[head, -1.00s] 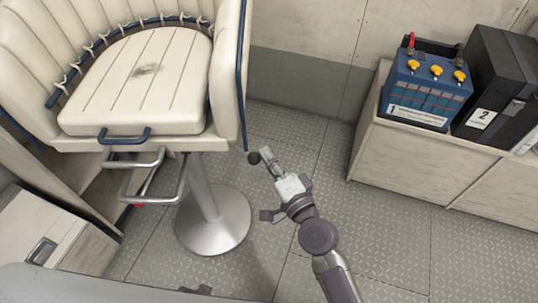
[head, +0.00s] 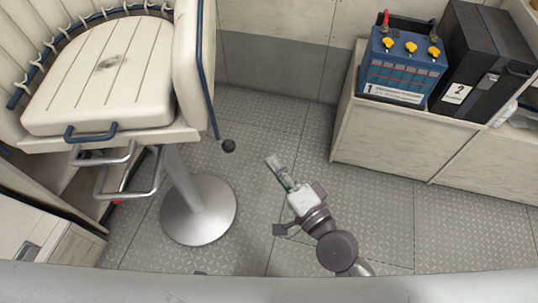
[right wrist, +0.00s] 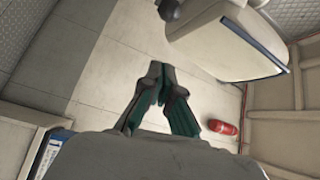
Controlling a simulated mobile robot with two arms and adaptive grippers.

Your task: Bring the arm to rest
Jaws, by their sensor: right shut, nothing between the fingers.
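My right arm comes up from the bottom of the head view, with its gripper (head: 277,167) over the grey patterned floor, right of the chair's pedestal. The gripper is shut and empty. My left gripper does not show in either view.
A helm chair (head: 105,80) on a round metal base (head: 198,211) stands at left, its black-knobbed lever (head: 228,146) near my gripper. A blue battery (head: 400,68) and black box (head: 482,65) sit on a bench (head: 400,143) at right. A red object (right wrist: 222,127) lies on the floor.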

